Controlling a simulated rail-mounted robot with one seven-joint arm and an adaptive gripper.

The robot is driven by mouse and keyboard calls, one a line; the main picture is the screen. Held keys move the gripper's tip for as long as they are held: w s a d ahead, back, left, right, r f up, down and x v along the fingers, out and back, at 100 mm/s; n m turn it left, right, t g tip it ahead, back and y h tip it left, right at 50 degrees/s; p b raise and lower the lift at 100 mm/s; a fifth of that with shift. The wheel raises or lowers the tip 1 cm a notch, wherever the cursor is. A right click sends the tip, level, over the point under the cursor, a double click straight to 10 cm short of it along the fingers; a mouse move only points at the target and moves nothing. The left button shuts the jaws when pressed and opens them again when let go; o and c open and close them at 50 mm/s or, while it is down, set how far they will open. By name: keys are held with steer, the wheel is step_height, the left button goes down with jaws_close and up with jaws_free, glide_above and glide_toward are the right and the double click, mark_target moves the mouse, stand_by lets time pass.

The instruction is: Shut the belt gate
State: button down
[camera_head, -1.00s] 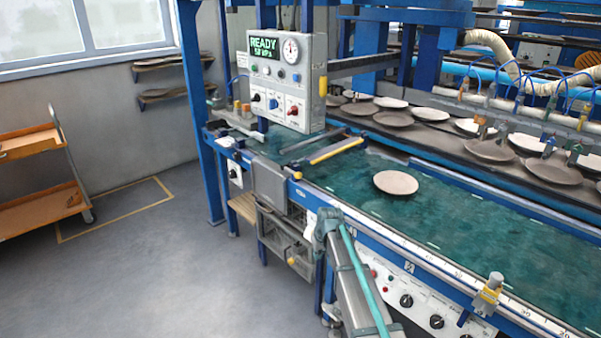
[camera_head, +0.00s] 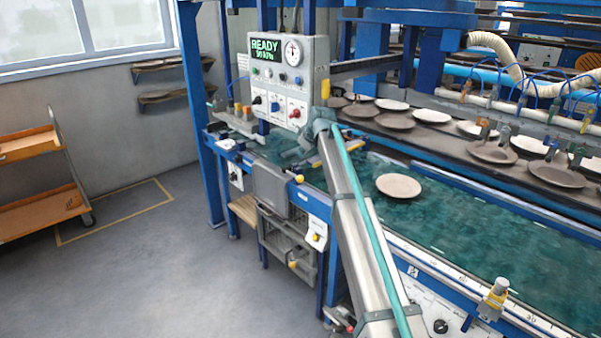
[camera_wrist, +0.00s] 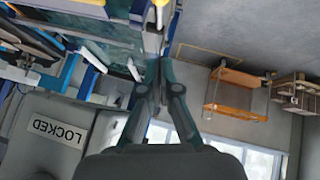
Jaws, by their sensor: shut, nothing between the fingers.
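The belt gate, which looks like a yellow-edged bar (camera_head: 314,161), lies across the green belt (camera_head: 470,235). My arm hides much of it. A yellow knob (camera_head: 299,179) sits at the near belt edge beside it. My gripper (camera_head: 289,155) is above the belt near the bar's near end. In the wrist view my gripper (camera_wrist: 157,68) is shut and empty, with its fingertips close to a white and yellow post-like part (camera_wrist: 153,42).
A control box (camera_head: 286,80) reading READY stands behind the gripper. A plate (camera_head: 398,186) lies on the belt right of my arm. A panel labelled LOCKED (camera_wrist: 57,131) is at left in the wrist view. An orange cart (camera_head: 38,165) stands far left; the floor between is clear.

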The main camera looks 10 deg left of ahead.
steer(key=shift+w+f, duration=0.1)
steer(key=shift+f, duration=0.05)
steer(key=p, duration=0.2)
glide_toward(296, 176)
steer(key=w+a, duration=0.2)
steer(key=f, duration=0.1)
steer(key=f+p, duration=0.1)
steer(key=shift+w+f, duration=0.4)
steer(key=shift+w+d+f, duration=0.1)
steer(key=shift+d+f, duration=0.15)
steer(key=shift+f, duration=0.45)
steer(key=shift+f, duration=0.1)
